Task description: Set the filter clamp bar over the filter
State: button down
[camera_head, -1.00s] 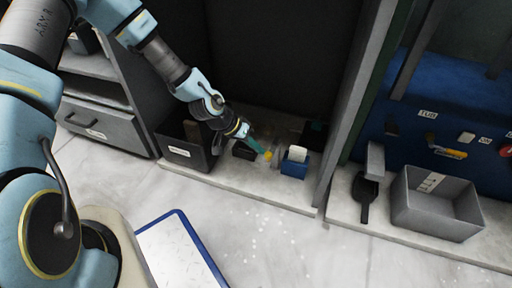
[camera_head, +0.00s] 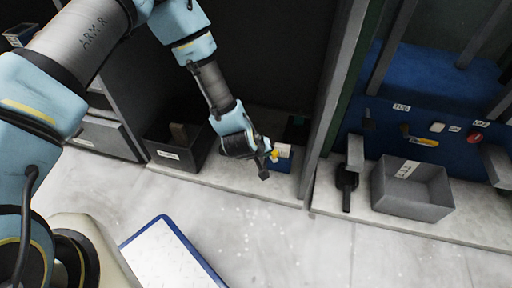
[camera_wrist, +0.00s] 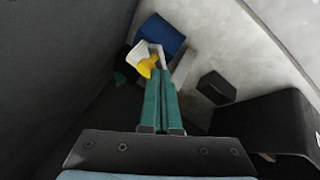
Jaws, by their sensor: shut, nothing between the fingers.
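My gripper (camera_wrist: 161,75) shows in the wrist view as two teal fingers shut together, with nothing between them. Their tips are by a yellow piece (camera_wrist: 148,66) and a white piece (camera_wrist: 137,54), at the near side of a blue box (camera_wrist: 160,34). A pale bar-like piece (camera_wrist: 183,67) lies just right of the fingers. I cannot tell which of these is the filter clamp bar or the filter, nor whether the fingers touch anything. In the head view the wrist hides the fingers; the yellow piece (camera_head: 274,156), white piece (camera_head: 283,150) and blue box (camera_head: 284,165) show beside it.
A dark block (camera_wrist: 216,88) and a dark bin (camera_wrist: 265,122) stand right of the fingers. In the head view, a grey post (camera_head: 335,90) rises right of the blue box. A grey bin (camera_head: 412,195) stands further right.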

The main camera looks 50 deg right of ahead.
jog(key=s+d+n+p, duration=0.1)
jog(key=d+n+t+p, duration=0.1)
jog(key=shift+s+d+r+n+t, duration=0.2)
jog(key=shift+s+n+t, duration=0.1)
jog(key=shift+s+n, duration=0.1)
jog(key=shift+s+d+f+n+t+y+p, duration=0.1)
jog(key=shift+s+d+n+t+y+p, duration=0.2)
jog(key=shift+d+n+p, duration=0.5)
jog(key=shift+s+d+f+n+t+y+p, duration=0.15)
jog(key=shift+d+n+t+y, duration=0.3)
jog(key=shift+d, duration=0.65)
jog(key=shift+w, duration=0.1)
